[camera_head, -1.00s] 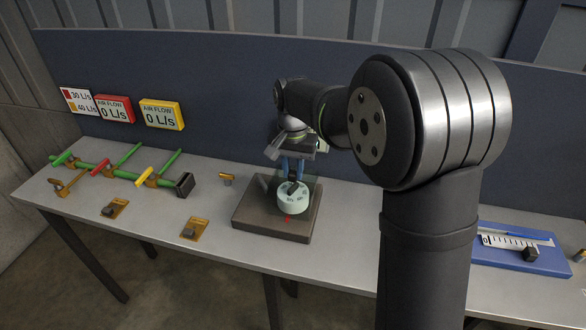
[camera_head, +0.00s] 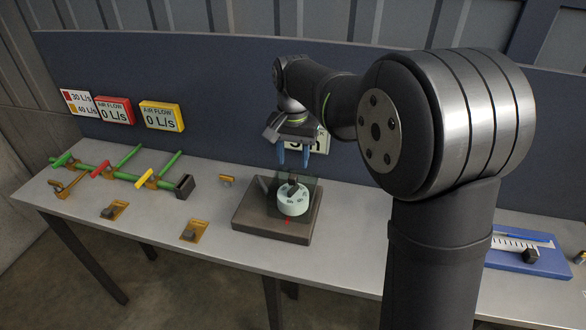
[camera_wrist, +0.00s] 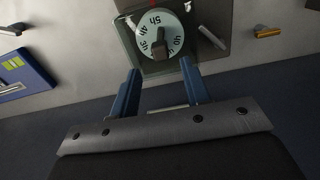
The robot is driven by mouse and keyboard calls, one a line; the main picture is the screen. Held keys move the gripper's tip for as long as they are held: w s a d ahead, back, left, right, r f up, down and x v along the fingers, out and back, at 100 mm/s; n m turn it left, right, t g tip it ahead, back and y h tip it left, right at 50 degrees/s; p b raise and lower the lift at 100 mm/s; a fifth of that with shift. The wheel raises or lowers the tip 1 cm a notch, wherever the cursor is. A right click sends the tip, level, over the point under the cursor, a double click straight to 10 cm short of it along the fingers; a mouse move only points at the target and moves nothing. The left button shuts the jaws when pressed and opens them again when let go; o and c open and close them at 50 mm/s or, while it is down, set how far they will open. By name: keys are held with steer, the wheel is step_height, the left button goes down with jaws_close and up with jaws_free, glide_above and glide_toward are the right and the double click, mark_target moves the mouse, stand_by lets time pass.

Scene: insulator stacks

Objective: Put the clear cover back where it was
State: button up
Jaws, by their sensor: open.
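The clear cover (camera_head: 315,187) is a see-through box, faintly visible around the pale green dial (camera_head: 292,204) on the dark base plate (camera_head: 263,228). Its walls also show around the dial in the wrist view (camera_wrist: 127,45). The cover appears to rest on the plate; its exact seating is hard to make out. The dial has a dark knob and printed hour marks. My gripper (camera_head: 293,160) is above the cover, with its blue fingers apart and nothing between them. In the wrist view the open fingers (camera_wrist: 159,70) point toward the cover's near side.
A dark flap or post (camera_head: 264,187) stands at the plate's back left. Green pipes with valve handles (camera_head: 128,173) lie to the left. Small brass-based switches (camera_head: 194,231) sit near the front edge. A blue board with a scale (camera_head: 530,258) is at the right. A sign is partly hidden behind my gripper.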

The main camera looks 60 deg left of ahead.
step_height(320, 180, up, 7)
stand_by(0.3)
steer(key=shift+f, duration=4.35)
